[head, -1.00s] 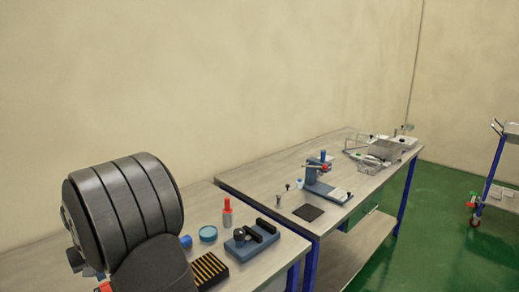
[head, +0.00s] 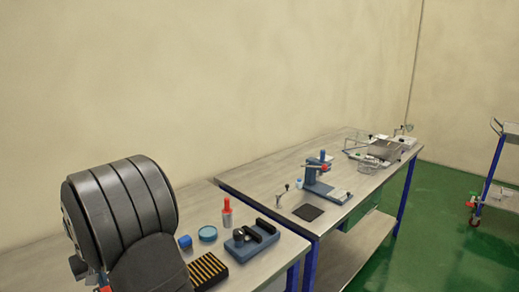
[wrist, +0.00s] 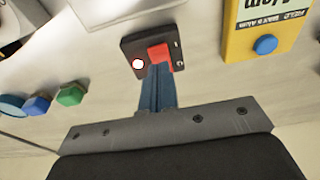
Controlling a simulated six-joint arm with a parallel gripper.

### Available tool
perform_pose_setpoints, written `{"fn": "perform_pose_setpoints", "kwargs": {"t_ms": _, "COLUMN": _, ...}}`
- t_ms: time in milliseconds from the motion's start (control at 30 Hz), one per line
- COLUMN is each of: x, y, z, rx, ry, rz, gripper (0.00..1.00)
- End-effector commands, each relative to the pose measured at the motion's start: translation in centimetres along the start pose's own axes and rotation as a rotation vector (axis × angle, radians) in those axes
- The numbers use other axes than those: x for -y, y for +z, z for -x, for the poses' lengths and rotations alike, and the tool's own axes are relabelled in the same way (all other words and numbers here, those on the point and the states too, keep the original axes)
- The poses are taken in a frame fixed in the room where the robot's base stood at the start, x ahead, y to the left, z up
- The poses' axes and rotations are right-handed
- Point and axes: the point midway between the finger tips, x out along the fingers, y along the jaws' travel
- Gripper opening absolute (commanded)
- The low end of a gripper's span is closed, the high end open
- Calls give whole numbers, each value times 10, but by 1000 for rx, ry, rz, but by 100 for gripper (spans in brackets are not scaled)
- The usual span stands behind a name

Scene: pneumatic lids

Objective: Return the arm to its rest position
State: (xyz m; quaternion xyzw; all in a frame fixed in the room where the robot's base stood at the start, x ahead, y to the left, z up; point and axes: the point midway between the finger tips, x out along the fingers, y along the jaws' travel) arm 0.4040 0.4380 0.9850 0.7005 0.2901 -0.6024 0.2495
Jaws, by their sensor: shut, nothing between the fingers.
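My gripper (wrist: 158,88) shows in the wrist view as blue fingers closed together, with nothing held between them. They extend from a dark plate with screws. Past the fingertips is a small black box (wrist: 133,45) with a lit round spot; a red block overlaps it, and I cannot tell if the red belongs to the box or the fingers. In the head view, my dark, ribbed arm fills the lower left and hides part of the near bench. I cannot make out the fingers there.
The near bench holds a slotted black block (head: 208,270), a blue fixture (head: 252,238), a red-topped bottle (head: 227,212) and a blue-rimmed dish (head: 207,234). A blue press (head: 318,170) stands on the far bench. The wrist view shows a yellow box (wrist: 262,30) and coloured knobs (wrist: 70,94).

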Motion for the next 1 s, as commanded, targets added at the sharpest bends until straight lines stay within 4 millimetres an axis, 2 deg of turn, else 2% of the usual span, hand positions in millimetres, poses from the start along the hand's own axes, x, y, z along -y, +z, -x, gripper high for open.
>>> {"fn": "perform_pose_setpoints", "kwargs": {"t_ms": 200, "x": 0, "y": -7, "z": 43, "rx": -4, "ry": 0, "rz": 0, "gripper": 0}}
{"fn": "perform_pose_setpoints", "kwargs": {"t_ms": 267, "x": 0, "y": -7, "z": 48, "rx": 0, "ry": 0, "rz": 0, "gripper": 0}}
{"fn": "perform_pose_setpoints", "kwargs": {"t_ms": 300, "x": 0, "y": -4, "z": 35, "rx": 6, "ry": 0, "rz": 0, "gripper": 0}}
{"fn": "perform_pose_setpoints", "kwargs": {"t_ms": 600, "x": 0, "y": 5, "z": -26, "rx": 5, "ry": 0, "rz": 0, "gripper": 0}}
{"fn": "perform_pose_setpoints", "kwargs": {"t_ms": 700, "x": 0, "y": -1, "z": 4, "rx": -6, "ry": -1, "rz": 0, "gripper": 0}}
{"fn": "perform_pose_setpoints", "kwargs": {"t_ms": 1000, "x": 0, "y": -10, "z": 63, "rx": -4, "ry": 0, "rz": 0, "gripper": 0}}
